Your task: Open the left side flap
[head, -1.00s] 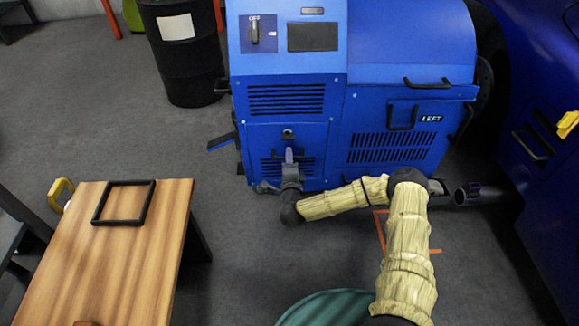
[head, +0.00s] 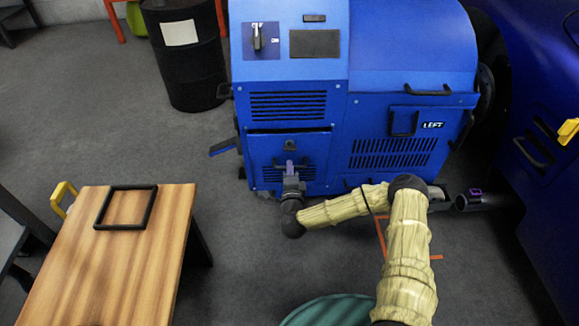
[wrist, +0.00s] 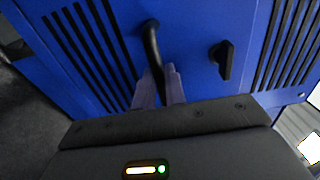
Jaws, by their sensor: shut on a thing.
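The blue dynamometer cabinet (head: 400,60) has a small vented flap (head: 262,150) low on its left part. The flap has a dark knob latch (head: 290,145) near its top and a black bar handle (wrist: 150,42) below it. The latch also shows in the wrist view (wrist: 222,60), with its lever turned along the picture's vertical. My gripper (wrist: 160,88) is shut on the bar handle; the fingers hide part of it. In the head view my gripper (head: 290,172) is in front of the flap. A dark line runs along the flap's top edge, and the flap looks slightly tipped out.
The label LEFT (head: 433,125) is on a larger vented panel to the right. A wooden table (head: 120,265) with a black frame (head: 126,207) stands at left. A black drum (head: 186,60) stands behind, and a blue vehicle (head: 545,100) at right. Floor before the cabinet is partly clear.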

